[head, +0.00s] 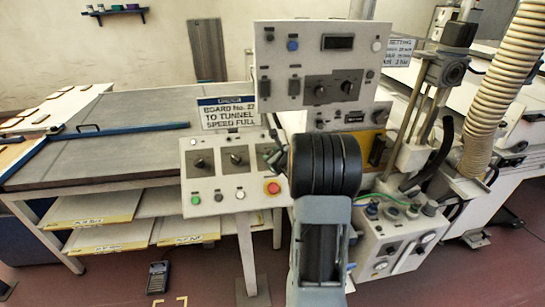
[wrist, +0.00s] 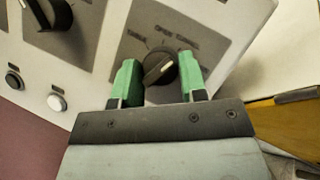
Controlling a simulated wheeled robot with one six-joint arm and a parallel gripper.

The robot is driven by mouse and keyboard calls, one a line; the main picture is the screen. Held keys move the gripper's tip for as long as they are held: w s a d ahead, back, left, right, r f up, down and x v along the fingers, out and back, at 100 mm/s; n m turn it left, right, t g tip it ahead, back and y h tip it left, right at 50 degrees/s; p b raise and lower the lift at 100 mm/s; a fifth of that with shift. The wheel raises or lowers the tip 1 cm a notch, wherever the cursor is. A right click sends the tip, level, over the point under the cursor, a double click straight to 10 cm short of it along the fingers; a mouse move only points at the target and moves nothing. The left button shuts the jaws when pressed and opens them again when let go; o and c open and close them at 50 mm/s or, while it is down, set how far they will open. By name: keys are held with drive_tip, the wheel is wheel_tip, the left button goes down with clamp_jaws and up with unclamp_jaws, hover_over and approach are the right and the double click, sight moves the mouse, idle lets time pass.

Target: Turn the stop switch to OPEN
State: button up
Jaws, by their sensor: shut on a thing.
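The stop switch (wrist: 160,68) is a round black knob with a white pointer line on a dark plate, in the wrist view. Lettering above it reads TABLE, OPEN and TUNNEL from left to right. The pointer slants up and to the right. My gripper (wrist: 158,60) has green fingers, one on each side of the knob, and is shut on it. In the head view my gripper (head: 272,157) is at the right part of the low sloping control panel (head: 222,180).
Two other black knobs (head: 199,163) (head: 236,158) sit to the left on the panel. A red button (head: 272,188) lies just below my gripper. A taller panel (head: 310,60) stands behind. A sign (head: 228,113) reads BOARD No. 27 TO TUNNEL SPEED FULL.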

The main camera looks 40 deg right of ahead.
drive_tip(key=n+y, duration=0.1)
drive_tip(key=n, duration=0.1)
drive_tip(key=n+g+y, duration=0.1)
drive_tip(key=n, duration=0.2)
drive_tip(key=shift+d+r, duration=0.1)
drive_tip(key=shift+d, duration=0.05)
drive_tip(key=shift+w+n+g+y, duration=0.1)
drive_tip(key=shift+n+g+y, duration=0.35)
drive_tip(key=shift+n, duration=0.65)
drive_tip(key=shift+n+g+y, duration=0.25)
drive_tip(key=shift+n+g, duration=0.3)
drive_tip(key=shift+n, duration=0.55)
drive_tip(key=o, duration=0.9)
drive_tip(key=shift+r, duration=0.1)
drive_tip(key=b+v, duration=0.2)
drive_tip(key=v, duration=1.1)
drive_tip(key=shift+s+r, duration=0.2)
drive_tip(key=shift+s, duration=0.15)
